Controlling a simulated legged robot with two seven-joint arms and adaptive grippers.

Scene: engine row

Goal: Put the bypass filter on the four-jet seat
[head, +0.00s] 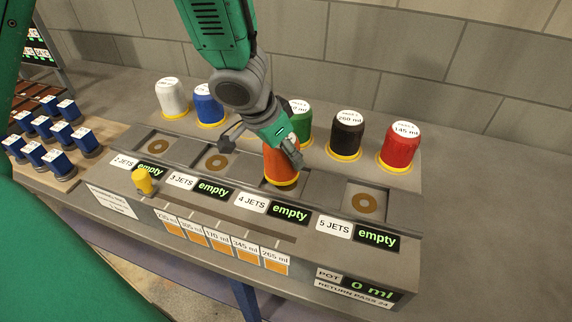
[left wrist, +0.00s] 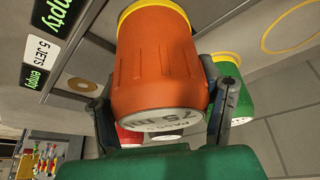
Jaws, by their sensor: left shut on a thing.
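My left gripper (head: 283,150) is shut on an orange filter (head: 281,168) with a yellow base ring. In the left wrist view the orange filter (left wrist: 160,65) sits between the two fingers (left wrist: 162,115), and its end label reads in part "75 ml". In the head view it stands about upright over the 4 JETS seat (head: 308,188), hiding most of it. I cannot tell whether its base touches the seat. The 4 JETS display (head: 290,213) reads "empty". My right gripper is not in view.
White (head: 171,98), blue (head: 209,107), green (head: 301,124), black (head: 346,137) and red (head: 400,148) filters stand along the back. The 2 JETS (head: 158,147), 3 JETS (head: 217,161) and 5 JETS (head: 364,203) seats are bare. A yellow knob (head: 143,181) is at front left. The pot display reads 0 ml.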

